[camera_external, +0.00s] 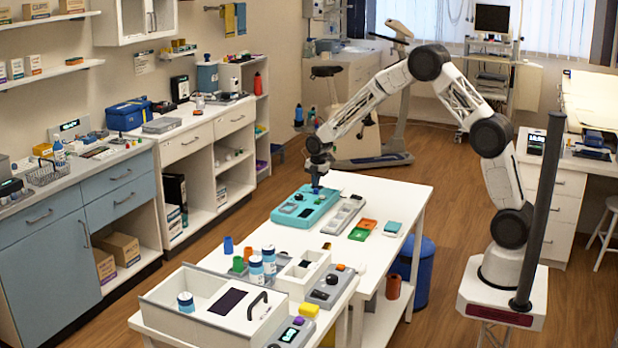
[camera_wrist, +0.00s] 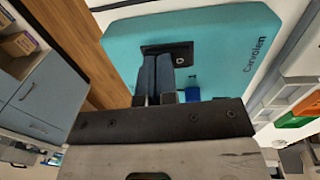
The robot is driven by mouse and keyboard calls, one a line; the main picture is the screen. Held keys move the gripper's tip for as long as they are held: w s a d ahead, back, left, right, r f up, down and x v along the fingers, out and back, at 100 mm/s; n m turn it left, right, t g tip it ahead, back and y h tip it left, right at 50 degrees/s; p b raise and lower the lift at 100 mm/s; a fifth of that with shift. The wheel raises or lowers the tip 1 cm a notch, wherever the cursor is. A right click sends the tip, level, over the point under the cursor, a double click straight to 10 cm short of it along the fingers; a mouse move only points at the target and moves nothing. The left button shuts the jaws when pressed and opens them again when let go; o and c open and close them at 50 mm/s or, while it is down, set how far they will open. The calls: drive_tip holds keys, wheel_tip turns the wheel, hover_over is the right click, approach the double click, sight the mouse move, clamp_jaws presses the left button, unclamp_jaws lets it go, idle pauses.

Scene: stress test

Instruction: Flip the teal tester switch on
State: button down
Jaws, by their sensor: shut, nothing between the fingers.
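The teal tester (camera_external: 322,209) lies on the white table, with dark round parts on its top. In the wrist view its teal face (camera_wrist: 222,37) fills the upper middle and carries lettering at the right. A black switch plate (camera_wrist: 180,48) with a small metal part (camera_wrist: 177,61) sits on that face. My gripper (camera_external: 316,188) is at the tester's far end; in the wrist view its two fingers (camera_wrist: 156,60) are shut together with nothing between them, over the left part of the plate. The fingers hide part of the switch, and I cannot tell its position or whether they touch it.
A grey tray (camera_external: 344,214) lies right of the tester, with orange (camera_external: 367,224), green (camera_external: 358,234) and teal (camera_external: 392,227) pieces beyond it. Blue-labelled jars (camera_external: 256,270) and a white bin (camera_external: 160,296) stand in front.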

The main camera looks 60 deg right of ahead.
sight(319, 186)
drive_tip(key=shift+s+r, duration=0.15)
drive_tip(key=shift+s, duration=0.3)
drive_tip(key=shift+r, duration=0.15)
wheel_tip(319, 186, up, 14)
drive_tip(key=s, duration=0.2)
drive_tip(key=shift+f, duration=0.2)
idle(0.6)
drive_tip(key=shift+w, duration=0.1)
drive_tip(key=shift+w+t, duration=0.3)
drive_tip(key=shift+w, duration=0.3)
drive_tip(key=shift+f, duration=0.2)
drive_tip(key=f, duration=0.4)
drive_tip(key=w+f, duration=0.1)
drive_tip(key=f, duration=0.4)
drive_tip(key=w+f, duration=0.1)
drive_tip(key=f, duration=0.3)
drive_tip(key=shift+f, duration=0.3)
